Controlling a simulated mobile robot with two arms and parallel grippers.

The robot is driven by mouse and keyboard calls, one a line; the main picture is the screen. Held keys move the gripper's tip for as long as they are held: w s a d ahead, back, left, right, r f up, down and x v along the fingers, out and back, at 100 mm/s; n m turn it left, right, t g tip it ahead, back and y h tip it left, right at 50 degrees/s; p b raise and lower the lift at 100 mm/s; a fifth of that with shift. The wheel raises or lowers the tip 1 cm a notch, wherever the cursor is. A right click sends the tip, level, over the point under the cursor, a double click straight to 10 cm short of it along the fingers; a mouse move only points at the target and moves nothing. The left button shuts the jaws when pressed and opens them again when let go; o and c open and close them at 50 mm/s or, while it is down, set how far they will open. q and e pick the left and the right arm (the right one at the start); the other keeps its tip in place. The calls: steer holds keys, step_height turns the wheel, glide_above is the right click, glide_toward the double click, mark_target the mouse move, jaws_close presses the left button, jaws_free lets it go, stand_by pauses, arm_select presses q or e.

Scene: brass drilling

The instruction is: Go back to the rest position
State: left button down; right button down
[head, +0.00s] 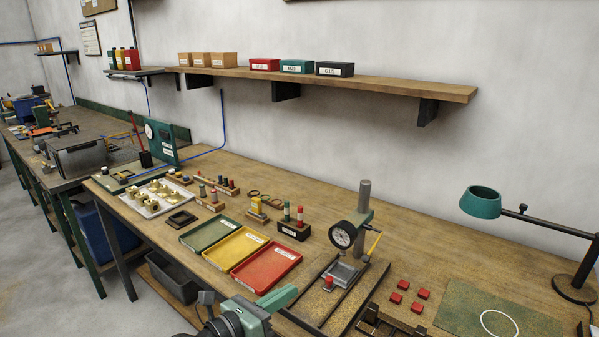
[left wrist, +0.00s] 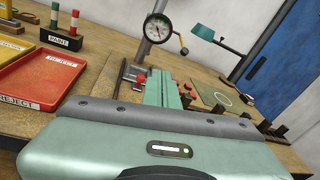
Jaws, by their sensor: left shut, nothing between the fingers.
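My left gripper (head: 288,293) is at the bottom of the head view, low by the front edge of the workbench (head: 215,285). Its green fingers are together with nothing between them. In the left wrist view the shut fingers (left wrist: 162,82) point toward the dial gauge stand (left wrist: 158,28). In the head view the gripper is in front of the red reject tray (head: 267,268) and left of the gauge stand (head: 343,234), apart from both as far as I can tell. My right gripper is not in view.
Green (head: 212,233) and yellow (head: 236,248) trays lie beside the red one. A white tray (head: 153,212) holds brass parts. Several red pieces (head: 403,285) lie right of the gauge, near a green mat (head: 460,312) and lamp (head: 482,203). Floor (head: 60,285) is clear at left.

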arm_select(q)
steer(key=s+a+r+n+t+y, duration=0.3)
steer(key=a+r+n+t+y, duration=0.55)
steer(key=n, duration=0.95)
steer(key=s+a+f+n+g+y, duration=0.3)
steer(key=s+a+f+n+y, duration=0.1)
steer(key=a+f+n, duration=0.3)
steer(key=s+a+f+n+g+y, duration=0.35)
steer(key=a+f+n, duration=0.2)
steer(key=n, duration=0.35)
steer(key=s+d+f+n+g+h, duration=0.25)
steer(key=s+f+g, duration=0.35)
steer(key=s, duration=0.5)
steer(key=s+d+f+n+g+h, duration=0.2)
steer(key=s+f+n+g, duration=0.4)
steer(key=s, duration=0.6)
step_height(320, 180, down, 26)
steer(key=m, duration=0.3)
steer(key=s+a+f+g, duration=0.1)
steer(key=s+a+f, duration=0.2)
steer(key=s+f, duration=1.4)
steer(key=shift+s+f, duration=0.25)
steer(key=shift+s, duration=0.2)
